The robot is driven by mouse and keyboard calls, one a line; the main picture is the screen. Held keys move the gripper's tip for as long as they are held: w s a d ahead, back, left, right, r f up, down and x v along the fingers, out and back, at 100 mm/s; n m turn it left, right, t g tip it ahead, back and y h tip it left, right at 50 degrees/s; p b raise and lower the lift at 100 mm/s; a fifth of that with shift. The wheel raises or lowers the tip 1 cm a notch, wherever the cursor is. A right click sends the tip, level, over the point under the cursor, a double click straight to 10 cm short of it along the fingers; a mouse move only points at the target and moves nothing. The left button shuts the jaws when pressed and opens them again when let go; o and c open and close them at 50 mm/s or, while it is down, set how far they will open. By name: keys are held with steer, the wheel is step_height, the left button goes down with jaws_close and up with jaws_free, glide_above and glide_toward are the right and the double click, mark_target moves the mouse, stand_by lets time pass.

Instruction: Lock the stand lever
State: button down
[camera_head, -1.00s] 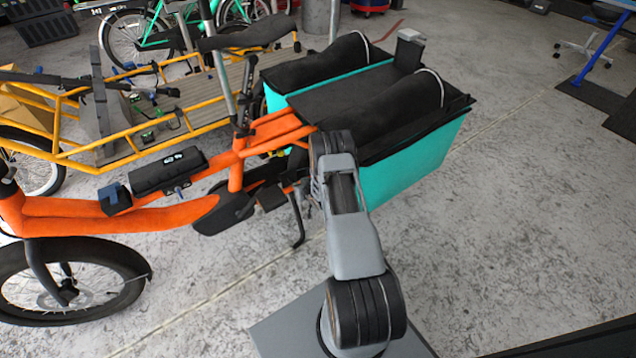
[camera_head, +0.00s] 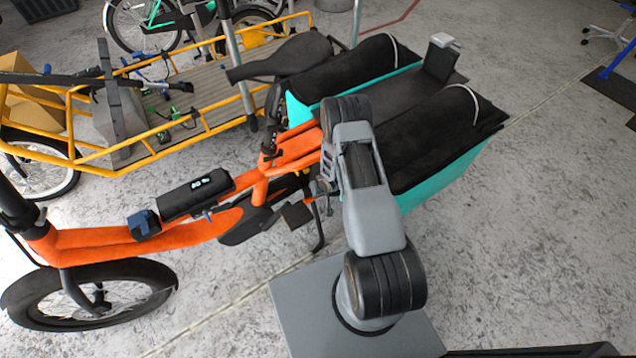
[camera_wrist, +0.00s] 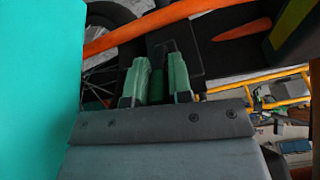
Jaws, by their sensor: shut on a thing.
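The orange cargo bike (camera_head: 130,245) stands upright in the head view, with turquoise side panels at its rear. A dark stand leg (camera_head: 318,232) reaches toward the floor beneath its middle. My arm reaches over the bike's near rear side, and it hides my gripper from the head view. In the wrist view my gripper (camera_wrist: 157,76) has two green fingers close together, shut on a thin dark part (camera_wrist: 166,50), which looks like the stand lever. The fingers hide most of it, so whether it is locked cannot be told.
A turquoise panel (camera_wrist: 40,80) fills the left of the wrist view, close beside my gripper. Orange frame tubes (camera_wrist: 135,27) cross beyond the fingers. A yellow cargo bike (camera_head: 150,150) stands behind the orange one.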

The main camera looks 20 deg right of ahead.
stand_by(0.5)
steer(key=c, duration=1)
jaws_free()
steer(key=shift+c, duration=0.2)
steer(key=shift+r, duration=0.1)
steer(key=a+p+v, duration=0.1)
steer(key=p+v, duration=0.3)
steer(key=v, duration=0.9)
steer(key=shift+d+r, duration=0.35)
steer(key=shift+d, duration=0.1)
